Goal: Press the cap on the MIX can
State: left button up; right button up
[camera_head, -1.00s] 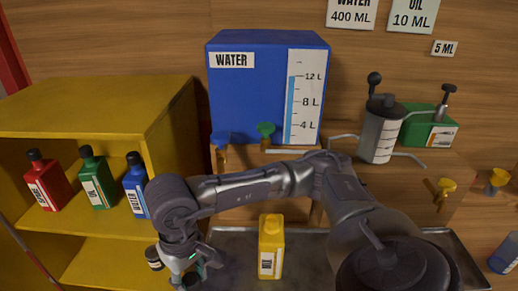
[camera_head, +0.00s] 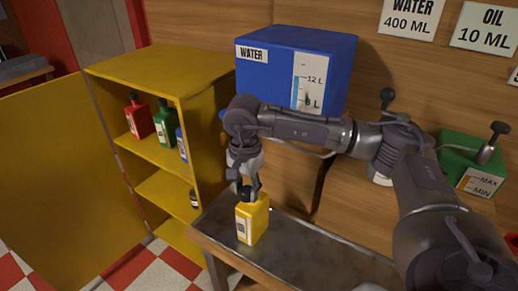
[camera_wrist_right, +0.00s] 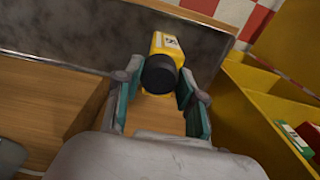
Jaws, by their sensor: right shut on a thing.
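The yellow can (camera_head: 252,222) stands upright on the metal-topped bench (camera_head: 310,252) in the head view. Its label is too small to read; I take it as the MIX can. My right gripper (camera_head: 249,188) points down from above and is shut on a black cap, which also shows between the fingers in the wrist view (camera_wrist_right: 158,74). The cap is right over the can's top; I cannot tell whether it is seated or just touching. In the wrist view the can (camera_wrist_right: 172,44) shows behind the cap. My left gripper is not in view.
A yellow shelf cabinet (camera_head: 160,72) left of the bench holds red (camera_head: 138,118), green (camera_head: 164,128) and blue (camera_head: 181,145) bottles and a small dark jar (camera_head: 194,198). A blue water tank (camera_head: 268,65) stands behind my arm. A green oil container (camera_head: 468,165) is at right.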

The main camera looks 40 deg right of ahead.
jog(key=shift+w+d+r+m, duration=0.25)
jog(key=shift+w+d+m, duration=0.7)
jog(key=shift+m, duration=0.35)
jog(key=shift+w+d+r+m, duration=0.2)
jog(key=shift+w+d+m, duration=0.55)
jog(key=shift+d+m, duration=0.45)
notch_tip(320, 180, down, 4)
jog(key=b, duration=0.2)
jog(key=shift+a+r+b, duration=0.1)
jog(key=shift+a+b, duration=0.05)
jog(key=shift+b, duration=0.25)
pick_arm(q)
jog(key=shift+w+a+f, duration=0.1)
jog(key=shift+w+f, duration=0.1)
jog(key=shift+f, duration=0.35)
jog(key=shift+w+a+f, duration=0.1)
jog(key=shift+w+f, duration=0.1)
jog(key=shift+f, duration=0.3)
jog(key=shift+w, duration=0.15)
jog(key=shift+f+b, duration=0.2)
jog(key=shift+b, duration=0.1)
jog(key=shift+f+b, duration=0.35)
jog(key=shift+b, duration=0.05)
pick_arm(e)
jog(key=shift+f, duration=0.25)
